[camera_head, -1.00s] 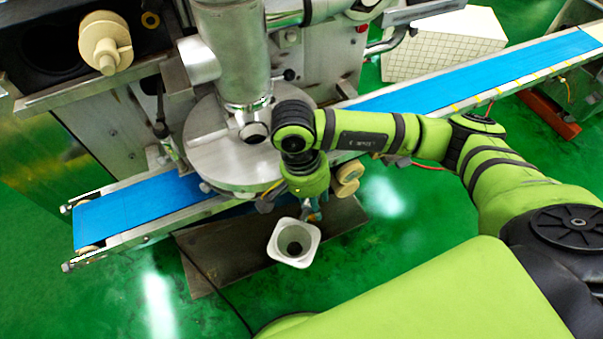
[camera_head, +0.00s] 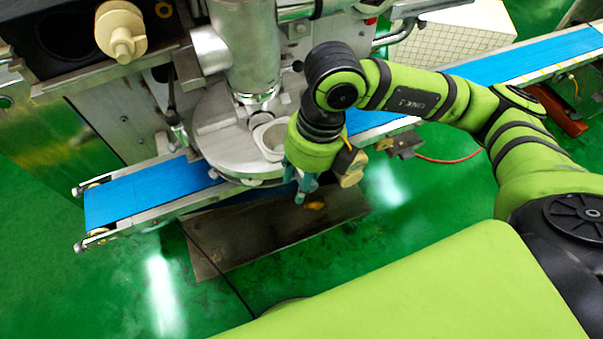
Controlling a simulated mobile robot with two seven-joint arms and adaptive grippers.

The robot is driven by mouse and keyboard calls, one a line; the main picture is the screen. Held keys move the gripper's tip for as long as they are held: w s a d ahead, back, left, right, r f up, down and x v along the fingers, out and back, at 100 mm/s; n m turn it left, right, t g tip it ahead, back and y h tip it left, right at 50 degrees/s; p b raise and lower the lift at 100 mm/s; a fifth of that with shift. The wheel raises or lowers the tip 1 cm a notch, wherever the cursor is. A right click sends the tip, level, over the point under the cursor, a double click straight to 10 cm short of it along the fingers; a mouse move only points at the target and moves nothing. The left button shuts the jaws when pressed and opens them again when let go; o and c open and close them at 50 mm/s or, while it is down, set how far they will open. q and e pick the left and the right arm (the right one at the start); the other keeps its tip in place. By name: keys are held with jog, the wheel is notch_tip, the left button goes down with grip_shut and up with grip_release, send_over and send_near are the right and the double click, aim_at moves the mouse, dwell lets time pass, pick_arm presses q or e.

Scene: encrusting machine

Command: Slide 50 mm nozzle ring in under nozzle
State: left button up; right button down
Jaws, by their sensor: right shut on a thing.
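The nozzle ring (camera_head: 268,137) is a pale, rounded-square piece with a round opening. It is at the right part of the round metal plate (camera_head: 215,145), just below and right of the nozzle (camera_head: 256,97) at the foot of the vertical steel cylinder. My right gripper (camera_head: 298,183) is shut on the ring, at its lower right. My green wrist hides the ring's right side and the exact grip. I cannot tell whether the ring touches the plate. My left gripper is not in view.
A blue conveyor belt (camera_head: 140,193) runs below the plate and continues at upper right (camera_head: 530,58). A beige knob (camera_head: 120,33) stands out at upper left. A dark metal sheet (camera_head: 265,235) lies below the machine.

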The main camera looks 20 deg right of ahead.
aim_at(284, 136)
jog(key=shift+w+r+m, duration=0.1)
jog(key=shift+m, duration=0.4)
jog(key=w+f, duration=0.1)
jog(key=w+f+b, duration=0.1)
jog(key=w, duration=0.1)
jog(key=w+b, duration=0.1)
jog(key=shift+w+a+f, duration=0.1)
jog(key=shift+w+f, duration=0.25)
jog(key=shift+f, duration=0.05)
jog(key=shift+r, duration=0.1)
jog(key=shift+s+b, duration=0.15)
jog(key=shift+b, duration=0.3)
jog(key=shift+b, duration=0.35)
jog(key=shift+w+b, duration=0.85)
jog(key=shift+w, duration=1.7)
